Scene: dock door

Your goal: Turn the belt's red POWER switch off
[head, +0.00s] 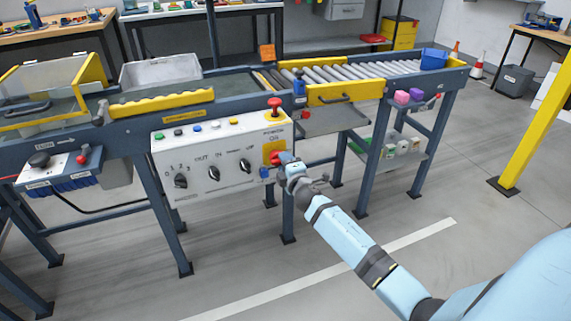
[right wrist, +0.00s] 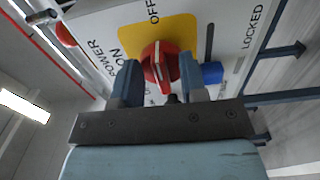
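The red POWER switch (right wrist: 160,66) is a round knob with a raised grip on a yellow plate (right wrist: 128,38), with ON and OFF lettering beside it. In the head view the switch (head: 277,157) sits at the lower right of the white control panel (head: 205,160), partly hidden by my right gripper (head: 285,160). In the right wrist view my right gripper (right wrist: 160,80) is open, with one finger on each side of the knob. I cannot tell whether the fingers touch it. Which label the knob points to is unclear. My left gripper is out of view.
A red mushroom button (head: 275,104) stands above the switch on the panel. Several black dials, one being a left dial (head: 181,180), sit left of it. A blue part (right wrist: 212,72) is close beside the right finger. Conveyor legs stand below; the floor in front is clear.

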